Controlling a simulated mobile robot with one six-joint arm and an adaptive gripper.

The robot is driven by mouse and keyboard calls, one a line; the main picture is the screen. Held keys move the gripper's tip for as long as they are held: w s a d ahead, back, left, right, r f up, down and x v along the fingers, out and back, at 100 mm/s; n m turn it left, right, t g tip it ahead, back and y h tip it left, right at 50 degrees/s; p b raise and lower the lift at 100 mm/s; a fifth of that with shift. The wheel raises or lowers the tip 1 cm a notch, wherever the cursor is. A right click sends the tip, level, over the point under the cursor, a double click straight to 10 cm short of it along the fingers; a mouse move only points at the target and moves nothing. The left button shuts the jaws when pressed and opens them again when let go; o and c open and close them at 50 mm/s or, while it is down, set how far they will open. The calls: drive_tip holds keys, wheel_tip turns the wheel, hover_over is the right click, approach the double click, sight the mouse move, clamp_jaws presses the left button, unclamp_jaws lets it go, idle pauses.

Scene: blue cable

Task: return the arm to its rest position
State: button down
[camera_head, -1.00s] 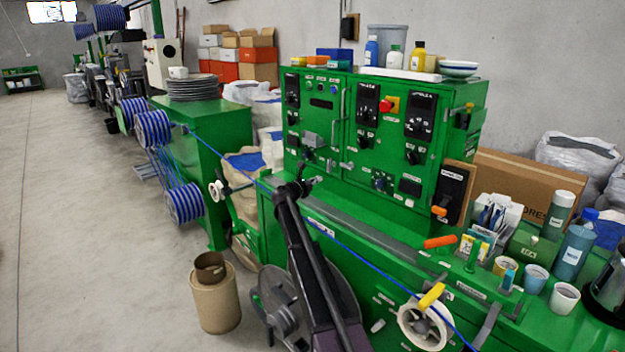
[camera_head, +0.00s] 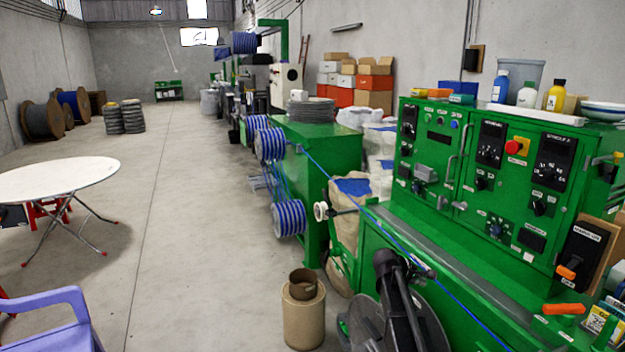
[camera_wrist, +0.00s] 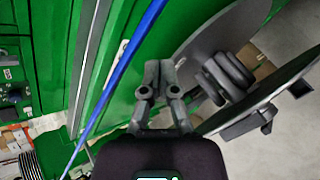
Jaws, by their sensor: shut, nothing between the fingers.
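My gripper (camera_wrist: 158,72) is at the middle of the wrist view, its two grey fingers together with nothing between them. My dark arm (camera_head: 402,305) rises from the bottom of the head view in front of the green machine (camera_head: 365,245). The gripper end (camera_head: 426,271) is small there, beside the machine's front edge. The blue cable (camera_head: 385,237) runs taut from the striped spools down to the lower right. In the wrist view the cable (camera_wrist: 124,62) passes to the left of the fingers, apart from them in the picture.
A grey reel disc (camera_wrist: 212,45) is right of the fingers in the wrist view. A brown bin (camera_head: 303,318) stands left of the machine. A white round table (camera_head: 60,178) and a purple chair (camera_head: 50,315) are at left. The floor (camera_head: 190,220) between is open.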

drive_tip(key=s+a+f+m+g+y, duration=0.1)
drive_tip(key=s+a+f+m+y, duration=0.1)
drive_tip(key=s+a, duration=0.3)
drive_tip(key=s+a+f+m+g+y, duration=0.1)
drive_tip(key=s+a+m+y, duration=0.3)
drive_tip(key=s, duration=1)
drive_tip(key=s+a+f+m+g+y, duration=0.1)
drive_tip(key=s+a+f+m+y, duration=0.2)
drive_tip(key=s+a+m, duration=0.2)
drive_tip(key=s+a, duration=0.3)
drive_tip(key=s, duration=0.1)
drive_tip(key=shift+s+a+f+g+y, duration=0.25)
drive_tip(key=shift+s+f+g+y, duration=0.05)
drive_tip(key=shift+f+g+y, duration=0.1)
